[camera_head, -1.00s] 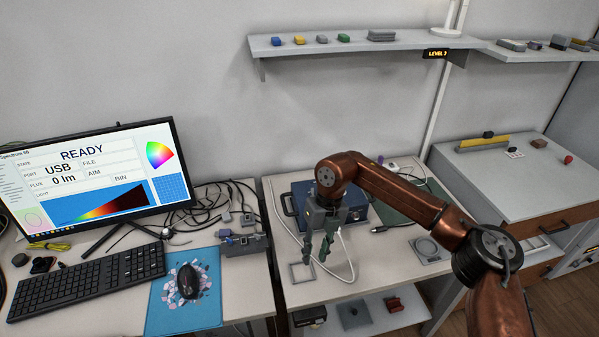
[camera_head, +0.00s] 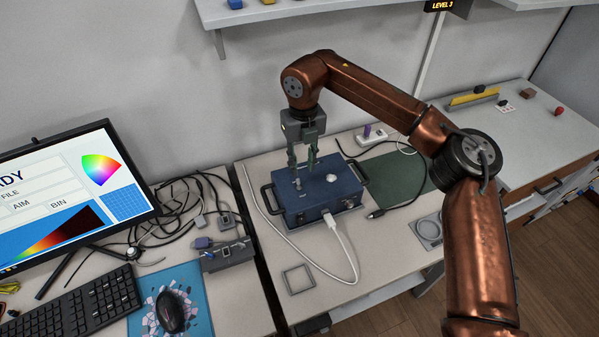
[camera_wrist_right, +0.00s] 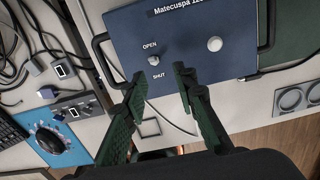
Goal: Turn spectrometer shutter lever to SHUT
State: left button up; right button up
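The spectrometer is a blue box (camera_head: 335,196) with handles on its sides, standing on the light table. Its top also shows in the right wrist view (camera_wrist_right: 190,30). The small pale shutter lever (camera_wrist_right: 153,60) sits between the printed words OPEN and SHUT; I cannot tell clearly which way it points. A round white knob (camera_wrist_right: 214,44) is to its right. My right gripper (camera_head: 301,164) points down over the left part of the box. In the wrist view its green fingers (camera_wrist_right: 159,76) are apart and empty, close to the lever. My left gripper is out of view.
A white cable (camera_head: 342,237) runs from the box's front across the table. A small grey device (camera_head: 227,255) and loose black cables lie to the left. A green mat (camera_head: 397,178) is to the right. A square frame (camera_head: 298,279) lies in front.

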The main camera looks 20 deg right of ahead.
aim_at(298, 179)
jog(key=f, duration=0.1)
jog(key=f+b, duration=0.1)
jog(key=f, duration=0.1)
jog(key=w+a+f, duration=0.1)
jog(key=f, duration=0.1)
jog(key=shift+w+f, duration=0.1)
jog(key=shift+f, duration=0.1)
jog(key=shift+a+f, duration=0.1)
jog(key=shift+f, duration=0.15)
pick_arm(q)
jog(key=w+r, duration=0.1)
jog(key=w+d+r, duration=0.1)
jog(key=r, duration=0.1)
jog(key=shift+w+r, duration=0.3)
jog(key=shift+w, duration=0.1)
pick_arm(e)
jog(key=shift+r, duration=0.1)
jog(key=shift+c, duration=0.7)
grip_shut()
